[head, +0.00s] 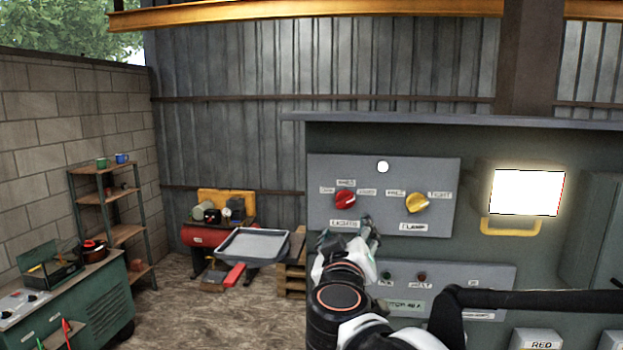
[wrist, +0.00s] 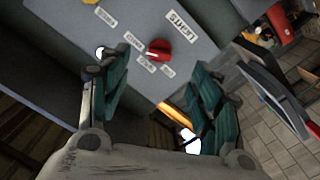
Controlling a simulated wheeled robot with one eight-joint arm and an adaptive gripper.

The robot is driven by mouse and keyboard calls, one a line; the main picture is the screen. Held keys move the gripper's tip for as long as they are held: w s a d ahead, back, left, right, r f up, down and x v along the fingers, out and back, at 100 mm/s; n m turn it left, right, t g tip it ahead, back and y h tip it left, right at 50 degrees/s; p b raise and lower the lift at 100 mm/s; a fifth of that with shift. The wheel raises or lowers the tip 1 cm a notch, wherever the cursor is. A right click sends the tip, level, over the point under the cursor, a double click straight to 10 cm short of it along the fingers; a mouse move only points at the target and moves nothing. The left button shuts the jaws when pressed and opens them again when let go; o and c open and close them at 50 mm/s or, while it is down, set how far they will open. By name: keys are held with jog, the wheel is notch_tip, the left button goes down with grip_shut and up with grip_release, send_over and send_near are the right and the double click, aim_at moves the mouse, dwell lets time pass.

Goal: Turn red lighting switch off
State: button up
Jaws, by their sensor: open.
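The red lighting switch (head: 345,200) is a round red knob on the upper grey control panel (head: 440,170), above a "LIGHTS" label. In the wrist view the red knob (wrist: 158,50) shows beyond and between my fingertips, with small labels around it. My gripper (head: 347,236) is just below the knob in the head view. In the wrist view my gripper (wrist: 160,68) has its two green-padded fingers spread, with nothing between them. It appears apart from the knob. The small position labels are too blurred to read surely.
A yellow knob (head: 417,203) sits right of the red one. A white round light (head: 383,167) is above them. A bright lamp (head: 528,192) glows at right. A lower panel (head: 480,275) has small buttons. A grey tray (head: 255,245) stands left of the cabinet.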

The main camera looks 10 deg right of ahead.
aim_at(344, 204)
jog(key=p+x, duration=0.1)
jog(key=x, duration=0.3)
jog(key=a+r+p+x, duration=0.1)
jog(key=x, duration=0.4)
jog(key=p+x, duration=0.1)
jog(key=x, duration=0.4)
jog(key=shift+w+a+r, duration=0.35)
jog(key=shift+a+r, duration=0.05)
jog(key=c, duration=1.1)
